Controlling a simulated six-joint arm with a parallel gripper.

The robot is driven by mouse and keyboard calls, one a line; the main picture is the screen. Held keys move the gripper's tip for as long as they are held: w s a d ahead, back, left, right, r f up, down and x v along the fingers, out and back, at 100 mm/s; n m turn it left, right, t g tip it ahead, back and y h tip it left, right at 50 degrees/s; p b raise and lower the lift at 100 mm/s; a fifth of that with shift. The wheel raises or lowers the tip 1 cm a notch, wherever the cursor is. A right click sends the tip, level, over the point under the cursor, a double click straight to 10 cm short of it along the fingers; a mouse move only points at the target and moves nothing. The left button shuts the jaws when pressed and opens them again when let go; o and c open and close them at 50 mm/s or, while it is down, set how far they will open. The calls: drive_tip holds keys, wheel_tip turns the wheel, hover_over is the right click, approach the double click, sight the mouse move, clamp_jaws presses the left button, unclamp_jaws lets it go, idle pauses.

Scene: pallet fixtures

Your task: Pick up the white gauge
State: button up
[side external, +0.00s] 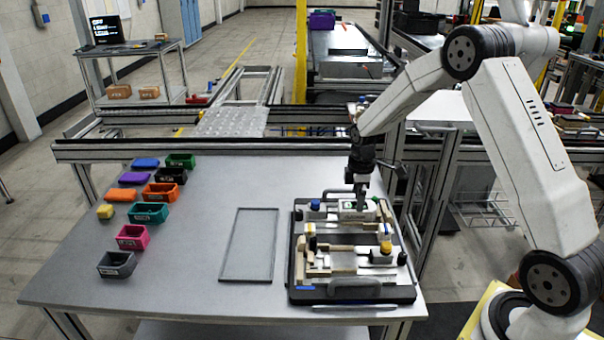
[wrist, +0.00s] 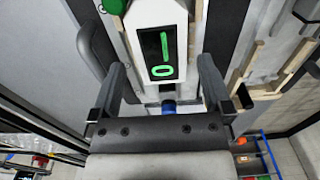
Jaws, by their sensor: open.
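The white gauge (wrist: 178,20) has a dark display with green marks and a green knob beside its far end in the wrist view. It sits on the pallet fixture (side external: 355,292) in the side view, at the back part, where the gauge (side external: 347,213) is partly hidden by my gripper (side external: 360,203). In the wrist view my gripper (wrist: 162,68) is open, with one finger on each side of the gauge. Gaps show between the fingers and its sides. A blue round part (wrist: 168,106) shows between the fingers, below the gauge.
The fixture also holds wooden-coloured blocks and a yellow-topped part (side external: 385,247). An empty framed rectangle (side external: 233,276) lies left of it. Several coloured bins, including a grey one (side external: 116,265), and blocks line the table's left side.

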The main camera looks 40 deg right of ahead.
drive_tip(key=shift+f, duration=1.9)
drive_tip(key=shift+c, duration=0.2)
clamp_jaws()
drive_tip(key=shift+r, duration=0.1)
drive_tip(key=shift+r, duration=0.15)
drive_tip(key=shift+r, duration=0.45)
drive_tip(key=s+a+r, duration=0.4)
drive_tip(key=s+r, duration=0.7)
drive_tip(key=s, duration=0.2)
drive_tip(key=shift+s+r, duration=0.25)
drive_tip(key=shift+r, duration=0.1)
